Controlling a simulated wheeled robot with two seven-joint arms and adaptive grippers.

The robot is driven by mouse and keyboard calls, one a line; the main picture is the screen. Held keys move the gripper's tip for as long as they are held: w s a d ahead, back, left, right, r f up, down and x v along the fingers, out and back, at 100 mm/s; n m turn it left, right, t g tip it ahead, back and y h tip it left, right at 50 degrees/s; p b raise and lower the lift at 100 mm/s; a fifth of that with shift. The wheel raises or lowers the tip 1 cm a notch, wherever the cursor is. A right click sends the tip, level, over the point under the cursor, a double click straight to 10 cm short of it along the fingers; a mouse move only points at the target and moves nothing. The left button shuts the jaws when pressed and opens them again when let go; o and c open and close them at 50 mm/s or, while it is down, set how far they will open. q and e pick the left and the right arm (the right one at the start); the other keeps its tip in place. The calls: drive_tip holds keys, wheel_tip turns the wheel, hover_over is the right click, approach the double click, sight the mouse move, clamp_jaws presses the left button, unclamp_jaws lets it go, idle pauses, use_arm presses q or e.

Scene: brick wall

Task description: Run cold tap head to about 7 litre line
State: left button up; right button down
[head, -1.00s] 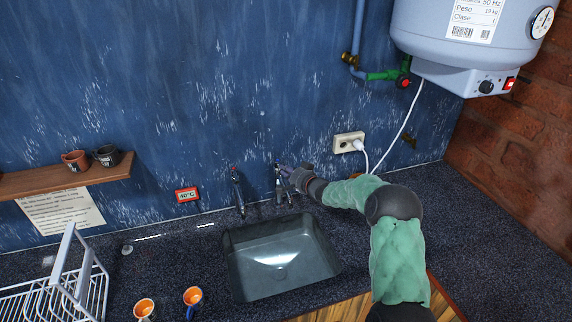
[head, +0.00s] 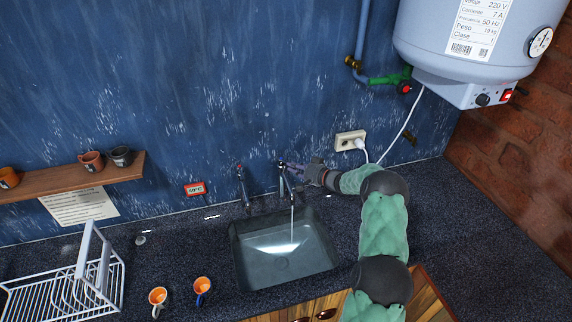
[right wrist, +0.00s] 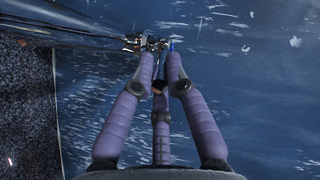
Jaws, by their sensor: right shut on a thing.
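The cold tap (head: 283,180), the right one of two at the sink, stands at the back of the basin. Its blue-marked head shows between my fingertips in the right wrist view (right wrist: 172,46). My right gripper (head: 291,168) is shut on that tap head, coming from the right. A thin stream of water (head: 292,226) falls from the spout into the grey sink (head: 240,262). The water level and any litre marks are too small to read. The hot tap (head: 242,185), with a red mark, stands to the left. My left gripper is not in view.
A white dish rack (head: 100,290) and two orange-lined mugs (head: 157,297) (head: 202,286) stand on the dark counter at the left and front. A small red display (head: 195,188), a socket (head: 349,140) and a water heater (head: 465,50) are on the wall. The right counter is clear.

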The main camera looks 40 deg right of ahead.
drive_tip(key=shift+a, duration=0.2)
drive_tip(key=c, duration=1.3)
unclamp_jaws()
drive_tip(key=shift+a, duration=0.1)
drive_tip(key=shift+s+d+r, duration=0.15)
drive_tip(key=shift+s+d, duration=0.2)
drive_tip(key=shift+s, duration=0.2)
drive_tip(key=v, duration=1)
drive_tip(key=shift+s, duration=0.35)
drive_tip(key=shift+r, duration=0.1)
